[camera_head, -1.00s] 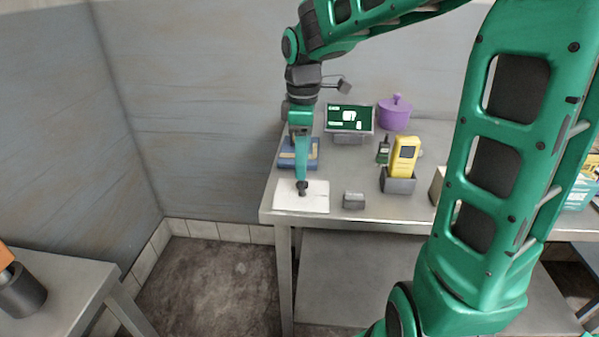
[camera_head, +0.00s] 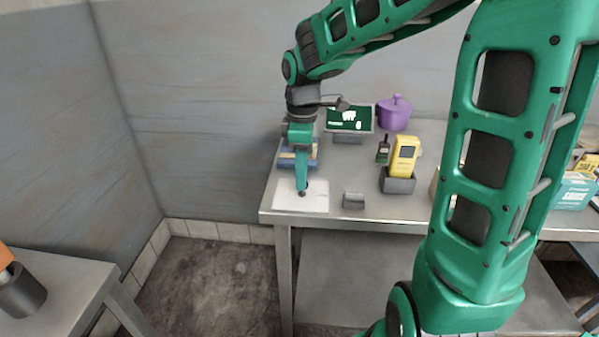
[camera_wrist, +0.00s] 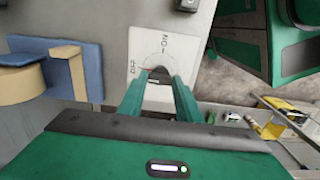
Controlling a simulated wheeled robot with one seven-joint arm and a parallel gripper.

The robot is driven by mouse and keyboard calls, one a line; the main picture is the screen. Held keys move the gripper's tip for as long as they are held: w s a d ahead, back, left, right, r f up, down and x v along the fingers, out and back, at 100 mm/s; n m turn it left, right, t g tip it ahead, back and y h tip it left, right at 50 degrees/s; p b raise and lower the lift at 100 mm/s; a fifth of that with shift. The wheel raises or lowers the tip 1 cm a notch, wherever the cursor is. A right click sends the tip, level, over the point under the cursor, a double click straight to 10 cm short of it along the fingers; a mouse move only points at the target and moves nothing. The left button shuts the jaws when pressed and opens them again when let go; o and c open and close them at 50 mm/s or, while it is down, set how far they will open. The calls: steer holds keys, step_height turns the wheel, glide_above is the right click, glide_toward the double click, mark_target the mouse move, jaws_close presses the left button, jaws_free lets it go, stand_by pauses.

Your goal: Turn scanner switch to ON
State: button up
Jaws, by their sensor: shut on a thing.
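The scanner switch plate (camera_wrist: 145,45) is a white panel that shows in the wrist view with ON and OFF lettering around a pale dial. In the head view the plate (camera_head: 288,200) lies flat near the table's front left corner. The dark switch knob (camera_wrist: 158,73) sits between my fingertips, partly hidden by them. My gripper (camera_head: 302,192) points down onto the plate and is shut on the knob; its two green fingers (camera_wrist: 160,80) also show in the wrist view. The knob's exact pointing direction is hard to tell.
A blue-and-tan object (camera_head: 290,158) stands behind the plate. A small grey block (camera_head: 353,200) is right of it, then a yellow scanner (camera_head: 404,157) in a grey holder. A screen (camera_head: 349,118) and purple pot (camera_head: 395,112) stand at the back.

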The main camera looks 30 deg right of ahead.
steer(key=shift+m, duration=0.4)
steer(key=m, duration=0.3)
steer(key=shift+w+r+m, duration=0.1)
steer(key=shift+m, duration=0.2)
steer(key=m, duration=0.4)
steer(key=shift+m, duration=0.3)
steer(key=m, duration=0.4)
steer(key=shift+w+m, duration=0.1)
steer(key=shift+m, duration=2.4)
steer(key=o, duration=1)
steer(key=shift+o, duration=0.2)
